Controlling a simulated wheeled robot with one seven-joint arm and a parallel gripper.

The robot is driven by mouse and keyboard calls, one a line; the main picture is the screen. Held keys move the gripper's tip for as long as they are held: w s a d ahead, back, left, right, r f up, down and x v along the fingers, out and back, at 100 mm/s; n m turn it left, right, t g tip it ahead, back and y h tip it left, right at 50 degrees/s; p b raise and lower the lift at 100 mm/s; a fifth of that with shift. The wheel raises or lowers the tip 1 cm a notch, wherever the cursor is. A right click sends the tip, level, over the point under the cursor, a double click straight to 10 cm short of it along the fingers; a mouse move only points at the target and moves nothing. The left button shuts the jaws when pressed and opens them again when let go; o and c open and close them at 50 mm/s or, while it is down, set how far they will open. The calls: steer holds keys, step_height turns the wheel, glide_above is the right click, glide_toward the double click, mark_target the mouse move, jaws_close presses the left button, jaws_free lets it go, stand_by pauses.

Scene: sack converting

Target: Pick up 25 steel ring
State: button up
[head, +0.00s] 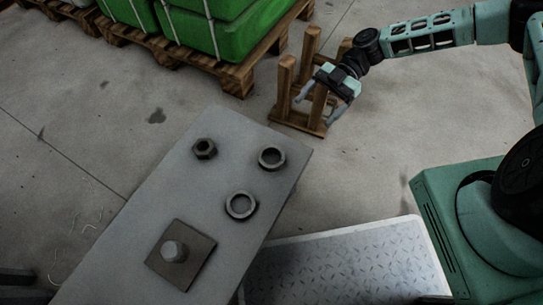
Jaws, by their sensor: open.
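Two steel rings lie flat on a grey table (202,195). One ring (271,148) is near the table's far right edge, and the other ring (241,195) lies a little nearer and to the left. I cannot tell which is the one numbered 25. My gripper (321,110) is open and empty. It is up and to the right of both rings, beyond the table's far edge and in front of a wooden stand.
A dark hex nut (204,149) and a square plate (194,262) with a round stud (174,251) are also on the table. The wooden stand (285,85) has several upright posts. Green sacks (225,35) lie on a pallet (240,75) behind. A metal tread plate (345,265) is at the right.

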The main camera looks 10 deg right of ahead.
steer(key=b, duration=0.4)
glide_toward(273, 159)
steer(key=s+a, duration=0.2)
steer(key=a, duration=0.1)
steer(key=shift+s+a+r, duration=0.2)
steer(key=shift+s+a, duration=0.15)
steer(key=b+x, duration=0.3)
steer(key=x, duration=0.1)
steer(key=shift+f, duration=0.25)
steer(key=shift+s+a, duration=0.25)
steer(key=shift+a, duration=0.15)
steer(key=c, duration=1.3)
